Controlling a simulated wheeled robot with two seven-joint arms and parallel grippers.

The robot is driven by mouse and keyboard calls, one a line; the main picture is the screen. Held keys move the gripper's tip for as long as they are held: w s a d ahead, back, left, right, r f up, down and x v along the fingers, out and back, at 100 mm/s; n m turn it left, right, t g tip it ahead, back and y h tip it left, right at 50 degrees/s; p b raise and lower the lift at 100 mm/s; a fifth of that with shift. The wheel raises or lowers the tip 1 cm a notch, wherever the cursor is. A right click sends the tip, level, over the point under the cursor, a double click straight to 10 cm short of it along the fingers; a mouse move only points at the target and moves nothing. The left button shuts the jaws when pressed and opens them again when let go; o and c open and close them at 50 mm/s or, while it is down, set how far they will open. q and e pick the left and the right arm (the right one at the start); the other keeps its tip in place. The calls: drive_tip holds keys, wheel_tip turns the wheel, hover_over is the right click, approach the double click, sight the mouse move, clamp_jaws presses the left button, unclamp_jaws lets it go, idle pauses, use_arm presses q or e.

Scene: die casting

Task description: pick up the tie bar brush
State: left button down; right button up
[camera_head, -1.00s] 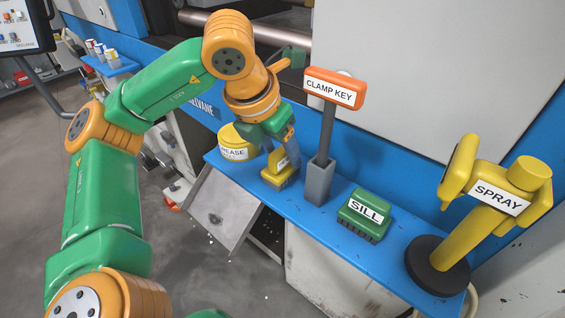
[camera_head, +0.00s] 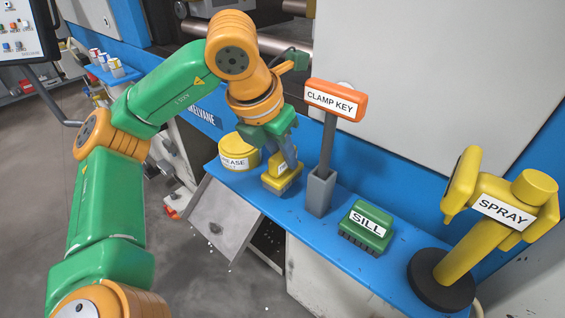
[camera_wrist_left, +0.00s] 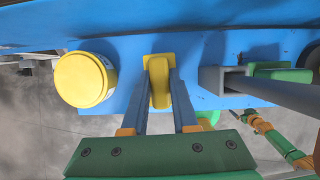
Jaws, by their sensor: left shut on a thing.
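The yellow brush (camera_head: 281,182) is on the blue shelf (camera_head: 389,262), between the grease tub and the clamp key holder. Its label is mostly hidden by my fingers in the head view. My left gripper (camera_head: 288,164) comes down on it from above, its two fingers shut on the brush's upper part. In the left wrist view the yellow brush (camera_wrist_left: 159,80) lies between the two fingertips (camera_wrist_left: 160,75). I cannot tell whether the brush's underside still touches the shelf. My right gripper is not in view.
A yellow grease tub (camera_head: 238,153) stands close left of the brush. The clamp key (camera_head: 328,140) stands upright in its grey holder close right. The green sill brush (camera_head: 366,226) and the yellow spray unit (camera_head: 480,225) are farther right. The blue machine wall rises behind.

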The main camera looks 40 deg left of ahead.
use_arm(q)
drive_tip(key=r, duration=0.1)
drive_tip(key=s+a+r, duration=0.1)
drive_tip(key=r, duration=0.1)
drive_tip(key=r+p, duration=0.1)
drive_tip(key=r, duration=0.1)
drive_tip(key=shift+s+a, duration=0.25)
drive_tip(key=shift+s, duration=0.05)
drive_tip(key=s+a+r+p, duration=0.6)
drive_tip(key=s+a+p, duration=0.1)
drive_tip(key=s+p, duration=0.2)
drive_tip(key=shift+a+r+p, duration=0.15)
drive_tip(key=shift+a+p, duration=0.1)
drive_tip(key=shift+p, duration=0.05)
